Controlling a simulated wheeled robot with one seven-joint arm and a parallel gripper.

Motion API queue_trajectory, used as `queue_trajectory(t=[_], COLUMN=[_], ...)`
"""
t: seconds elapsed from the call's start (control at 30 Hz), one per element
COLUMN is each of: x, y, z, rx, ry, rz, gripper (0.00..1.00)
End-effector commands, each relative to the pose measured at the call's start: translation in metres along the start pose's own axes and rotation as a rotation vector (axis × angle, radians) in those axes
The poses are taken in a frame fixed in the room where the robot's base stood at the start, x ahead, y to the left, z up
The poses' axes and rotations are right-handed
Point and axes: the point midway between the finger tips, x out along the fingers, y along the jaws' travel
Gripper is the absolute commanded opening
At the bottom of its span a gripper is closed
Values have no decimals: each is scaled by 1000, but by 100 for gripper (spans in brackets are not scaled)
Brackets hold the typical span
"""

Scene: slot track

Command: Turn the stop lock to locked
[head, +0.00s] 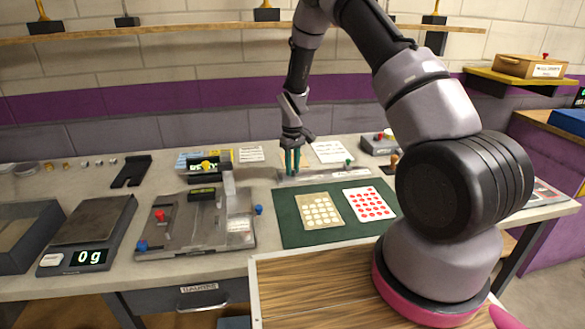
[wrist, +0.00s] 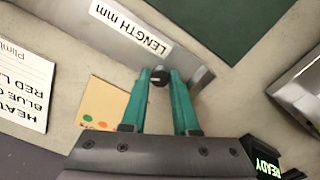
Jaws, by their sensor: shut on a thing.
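A grey metal length track (head: 330,177) lies along the back edge of the green mat. It also shows in the wrist view with a white "LENGTH mm" label (wrist: 130,27). A small dark round knob (wrist: 159,78) sits on the track and looks like the stop lock. No locked or unlocked marking is readable. My gripper (head: 292,171) points down at the left part of the track. In the wrist view the teal fingertips of my gripper (wrist: 160,76) are closed around the knob. In the head view the fingers hide the knob.
A green mat (head: 290,232) with two dotted cards lies in front of the track. A grey fixture (head: 185,235) with red and blue knobs stands left, beside a scale (head: 85,235) reading 0 g. A small grey box (head: 378,145) stands behind right. Papers lie behind the track.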

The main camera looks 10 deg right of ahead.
Motion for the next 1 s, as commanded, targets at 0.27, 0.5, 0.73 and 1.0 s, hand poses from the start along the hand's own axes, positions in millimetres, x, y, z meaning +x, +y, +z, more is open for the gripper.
queue_trajectory(t=[0.27,0.5,0.73,1.0], x=[-1,-1,-1,-1], y=[0,0,0,0], z=[-1,-1,-1,-1], rx=[260,488,706,962], ry=[2,2,2,3], rz=[1,1,0,1], gripper=[0,0,0,0])
